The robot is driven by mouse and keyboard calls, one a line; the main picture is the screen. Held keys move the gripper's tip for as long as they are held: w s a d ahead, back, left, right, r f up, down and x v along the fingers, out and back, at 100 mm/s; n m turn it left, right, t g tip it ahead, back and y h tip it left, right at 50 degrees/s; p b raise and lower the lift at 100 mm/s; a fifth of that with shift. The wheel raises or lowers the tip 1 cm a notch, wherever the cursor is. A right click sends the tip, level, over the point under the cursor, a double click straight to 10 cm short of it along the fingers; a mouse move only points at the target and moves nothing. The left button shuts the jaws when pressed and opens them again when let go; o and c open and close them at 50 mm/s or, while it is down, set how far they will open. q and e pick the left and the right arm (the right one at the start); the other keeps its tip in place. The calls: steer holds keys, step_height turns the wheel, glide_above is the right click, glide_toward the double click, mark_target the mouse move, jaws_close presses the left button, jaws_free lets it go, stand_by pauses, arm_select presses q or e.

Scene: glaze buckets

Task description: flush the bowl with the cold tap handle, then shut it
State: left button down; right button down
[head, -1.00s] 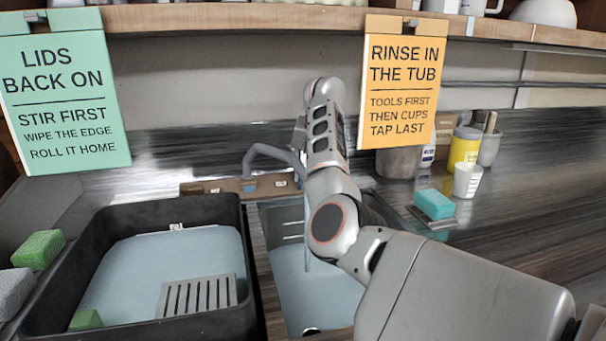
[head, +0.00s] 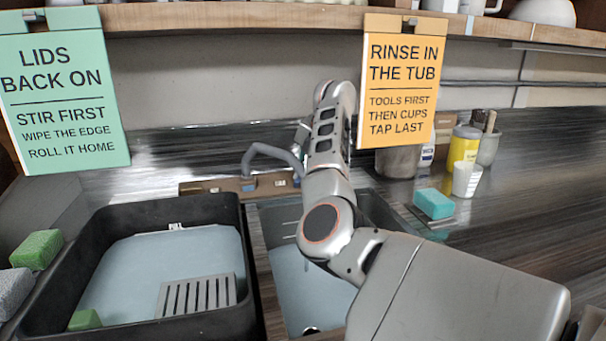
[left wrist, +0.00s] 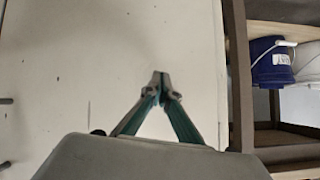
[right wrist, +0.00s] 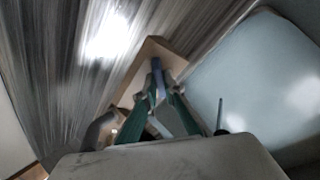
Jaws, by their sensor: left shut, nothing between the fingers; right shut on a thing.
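The bowl (head: 312,290) is the pale-bottomed sink basin in the middle of the head view, partly covered by my right arm. The grey tap spout (head: 272,152) arches beside that arm. In the right wrist view my right gripper (right wrist: 160,92) is shut on a blue-grey bar, the cold tap handle (right wrist: 157,69), above a wooden strip. A thin pale line (right wrist: 219,113) there may be running water; I cannot be sure. The head view hides my right gripper and the handle behind the arm. My left gripper (left wrist: 160,84) is shut and empty in the left wrist view, over a pale surface.
A black tub (head: 240,270) with a slotted grey plate (head: 197,295) stands left of the bowl. A teal sponge (head: 433,203), a white cup (head: 466,180) and a yellow container (head: 463,147) are at the right. Two signs hang from the shelf (head: 240,17) above.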

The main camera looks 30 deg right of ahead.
steer(key=shift+f, duration=0.15)
steer(key=c, duration=2.1)
jaws_free()
steer(key=shift+c, duration=0.2)
steer(key=v, duration=1.2)
